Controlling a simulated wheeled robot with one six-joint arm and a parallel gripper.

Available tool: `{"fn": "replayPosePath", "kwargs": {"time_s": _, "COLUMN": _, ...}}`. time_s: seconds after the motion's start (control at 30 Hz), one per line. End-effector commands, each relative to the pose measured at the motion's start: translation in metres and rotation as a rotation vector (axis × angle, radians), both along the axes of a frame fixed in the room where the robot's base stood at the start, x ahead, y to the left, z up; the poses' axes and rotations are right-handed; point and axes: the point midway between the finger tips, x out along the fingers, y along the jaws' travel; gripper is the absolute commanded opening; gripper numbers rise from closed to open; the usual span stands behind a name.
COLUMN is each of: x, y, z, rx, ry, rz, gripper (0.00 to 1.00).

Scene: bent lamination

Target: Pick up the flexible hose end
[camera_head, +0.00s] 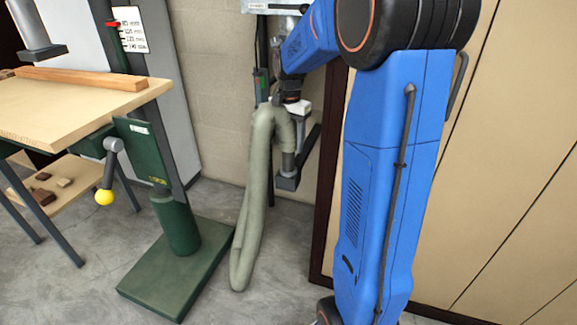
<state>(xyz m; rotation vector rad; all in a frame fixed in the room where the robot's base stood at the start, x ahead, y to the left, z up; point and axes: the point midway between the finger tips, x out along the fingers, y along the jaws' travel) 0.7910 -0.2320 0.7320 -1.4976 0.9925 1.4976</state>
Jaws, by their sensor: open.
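The flexible hose (254,190) is thick and grey-green. It hangs in a long narrow loop that reaches down to the floor by the green machine base. Its top bends over near a grey metal pipe (289,163) at the wall, and I cannot clearly make out its loose end. My gripper (279,101) is small in the view, at the top of the hose at the end of my blue arm. It is open, and its fingers are partly hidden; I cannot tell whether they touch the hose.
A green machine stand (178,262) with a wooden work table (75,105) is at the left. A yellow-knobbed lever (104,197) sticks out below the table. Wooden panels (500,190) close off the right. Bare concrete floor (285,245) lies right of the hose.

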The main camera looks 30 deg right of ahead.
Motion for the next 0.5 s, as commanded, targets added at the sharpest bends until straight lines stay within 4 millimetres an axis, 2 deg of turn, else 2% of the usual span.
{"fn": "replayPosePath", "kwargs": {"time_s": 0.1, "x": 0.000, "y": 0.000, "z": -0.014, "rx": 0.001, "ry": 0.001, "rz": 0.000, "gripper": 0.55}}
{"fn": "replayPosePath", "kwargs": {"time_s": 0.33, "x": 0.000, "y": 0.001, "z": -0.027, "rx": 0.001, "ry": 0.003, "rz": 0.000, "gripper": 0.55}}
{"fn": "replayPosePath", "kwargs": {"time_s": 0.5, "x": 0.001, "y": 0.004, "z": -0.050, "rx": 0.001, "ry": 0.003, "rz": 0.000, "gripper": 0.55}}
